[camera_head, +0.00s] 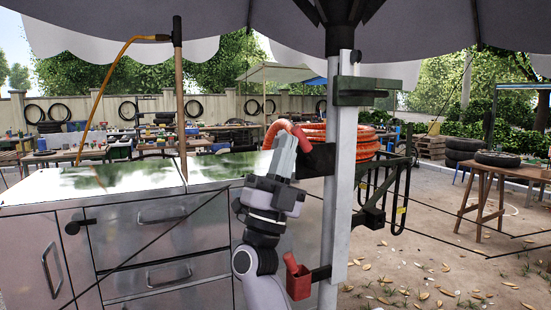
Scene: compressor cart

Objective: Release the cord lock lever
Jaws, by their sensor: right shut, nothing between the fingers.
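A red grip (303,138) on a dark bracket at the post is right beside the fingertips. It may be the cord lock lever; I cannot tell whether the fingers touch it. A coil of orange cord or hose (345,142) hangs behind the post, partly hidden by the post and gripper. My left gripper is not in view.
A steel cabinet (160,240) with drawers stands at left. A red holder (297,278) sits low on the post, near my right wrist. A dark green bracket (360,91) is higher up. A black rack (385,190) juts right. Open ground lies right, before a wooden table (510,171).

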